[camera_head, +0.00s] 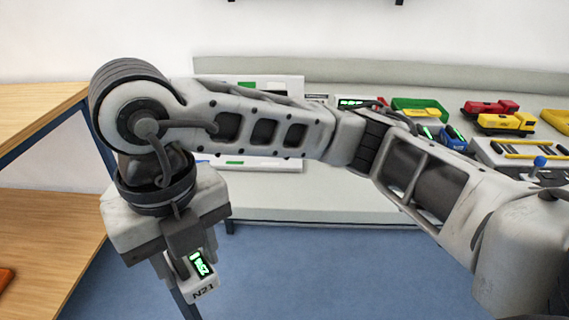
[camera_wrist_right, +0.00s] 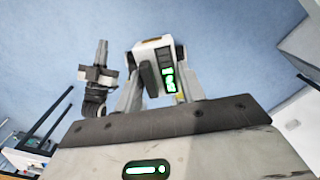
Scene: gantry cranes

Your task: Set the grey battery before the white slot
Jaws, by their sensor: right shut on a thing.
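The grey battery (camera_head: 196,277), a pale block with a green lit display and the mark N21, is held in my right gripper (camera_head: 183,268) at the lower left of the head view. In the right wrist view the battery (camera_wrist_right: 160,65) sits between the two fingers of my right gripper (camera_wrist_right: 157,92), which are shut on it. It hangs above the floor, clear of any surface. What looks like my left gripper (camera_wrist_right: 100,75) shows small in the right wrist view; its jaws are unclear. A white panel (camera_head: 285,163) behind my right arm is partly hidden; I cannot make out the white slot.
A pale bench (camera_head: 330,207) runs along the wall. It bears a green bin (camera_head: 420,107), red (camera_head: 490,107) and yellow toy vehicles (camera_head: 507,122), and blue-cased batteries (camera_head: 453,138). A wooden shelf (camera_head: 45,215) stands at left. Blue floor (camera_head: 330,270) lies open in front.

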